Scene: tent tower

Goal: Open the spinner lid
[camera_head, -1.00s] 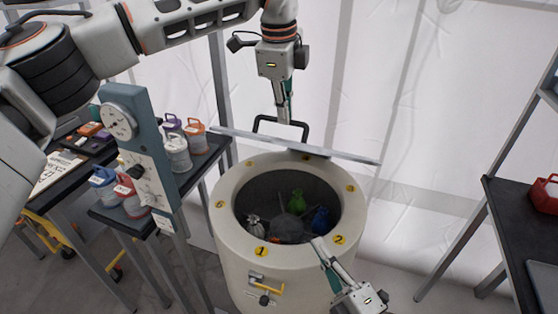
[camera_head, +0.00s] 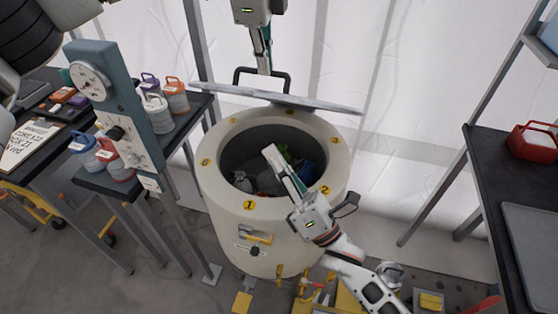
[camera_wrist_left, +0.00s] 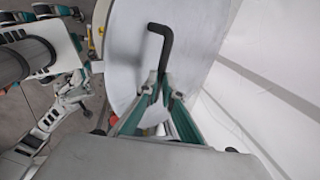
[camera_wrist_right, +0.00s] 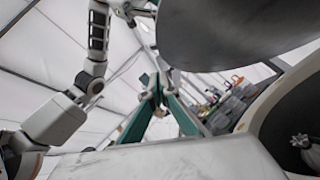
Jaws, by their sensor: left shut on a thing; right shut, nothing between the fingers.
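The spinner (camera_head: 270,228) is a cream round drum with numbered yellow marks on its rim. Its grey lid (camera_head: 300,102) stands tilted up at the far side of the mouth, seen nearly edge-on; its face fills much of the left wrist view (camera_wrist_left: 128,58), and it looks dark in the right wrist view (camera_wrist_right: 235,30). My left gripper (camera_head: 266,72) is shut on the lid's black handle (camera_head: 285,80), which also shows in the left wrist view (camera_wrist_left: 166,45). My right gripper (camera_head: 268,150) is shut and empty, above the open mouth, below the lid.
Coloured bags lie inside the drum. A grey panel with dials (camera_head: 118,105) and a shelf of lidded jars (camera_head: 155,112) stand to the left. A dark table (camera_head: 495,195) with a red caddy (camera_head: 532,142) is at the right. Yellow items lie on the floor in front.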

